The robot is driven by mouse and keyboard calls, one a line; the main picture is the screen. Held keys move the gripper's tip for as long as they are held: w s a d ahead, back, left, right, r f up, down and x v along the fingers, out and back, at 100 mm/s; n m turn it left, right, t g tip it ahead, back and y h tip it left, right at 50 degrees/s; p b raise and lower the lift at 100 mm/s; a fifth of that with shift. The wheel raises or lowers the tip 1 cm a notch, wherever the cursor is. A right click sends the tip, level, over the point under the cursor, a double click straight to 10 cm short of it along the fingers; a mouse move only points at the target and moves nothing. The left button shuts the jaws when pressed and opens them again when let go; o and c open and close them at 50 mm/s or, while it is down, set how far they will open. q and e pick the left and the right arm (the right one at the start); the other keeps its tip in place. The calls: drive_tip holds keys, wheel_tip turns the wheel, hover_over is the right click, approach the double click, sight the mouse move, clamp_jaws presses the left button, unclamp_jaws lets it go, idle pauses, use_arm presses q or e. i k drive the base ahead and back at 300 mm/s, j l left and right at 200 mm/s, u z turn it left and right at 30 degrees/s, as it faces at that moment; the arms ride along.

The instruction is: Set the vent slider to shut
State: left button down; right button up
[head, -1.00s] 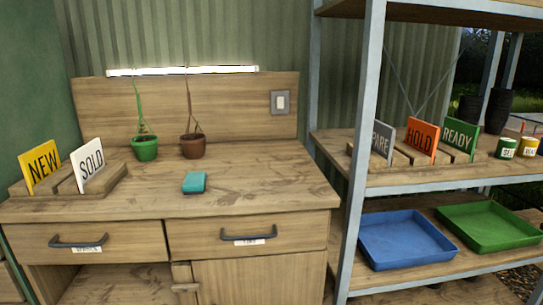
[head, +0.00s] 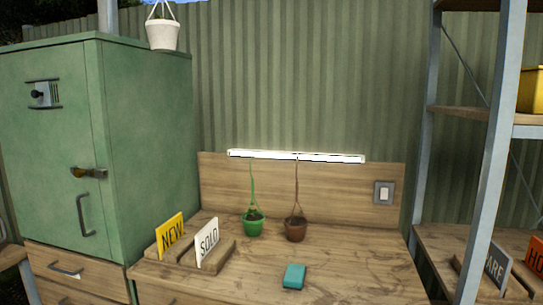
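A vent slider with a dark round knob (head: 38,95) sits in a small slotted metal plate (head: 44,94) high on the door of the green cabinet (head: 50,150), at the left of the head view. The knob stands toward the left part of the plate. No shut or open marking can be read at this size. Neither of my grippers is in view.
The cabinet door has a latch (head: 88,173) and a handle (head: 83,215), and looks closed. A white pot (head: 162,34) hangs near its top right. The wooden bench (head: 345,262) holds sign cards, two potted plants and a teal block (head: 294,276). A shelf rack (head: 489,150) stands right.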

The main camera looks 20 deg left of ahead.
sight(42, 93)
drive_tip(key=j+u, duration=0.1)
drive_tip(key=u, duration=1.85)
